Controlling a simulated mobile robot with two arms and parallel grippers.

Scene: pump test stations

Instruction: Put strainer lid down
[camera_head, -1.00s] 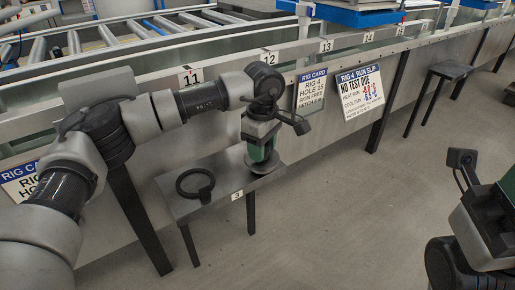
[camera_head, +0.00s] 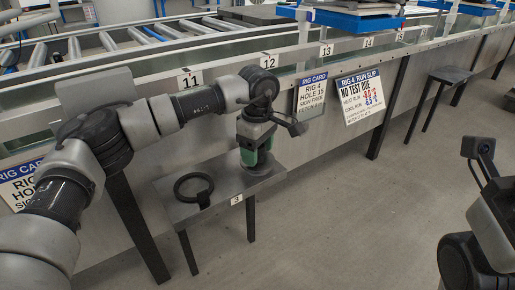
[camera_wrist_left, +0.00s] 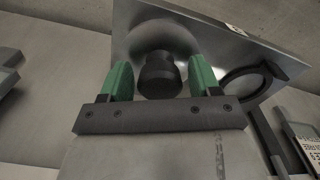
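The strainer lid (camera_wrist_left: 163,38) is a shiny metal disc with a black knob (camera_wrist_left: 160,78). It appears to rest on the small grey stand (camera_head: 222,187). In the left wrist view, the green fingers of my left gripper (camera_wrist_left: 158,82) stand on either side of the knob, with a gap visible on each side. In the head view, my left gripper (camera_head: 255,157) is low over the right part of the stand and hides most of the lid. My right gripper (camera_head: 500,215) is partly in view at the right edge; its fingers cannot be made out.
A black ring with a tab (camera_head: 194,187) lies on the stand, left of the lid. Behind are a long metal bench with numbered tags, a rig card (camera_head: 311,93) and a run slip (camera_head: 362,94). Another small stand (camera_head: 450,75) is farther right. The floor in front is clear.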

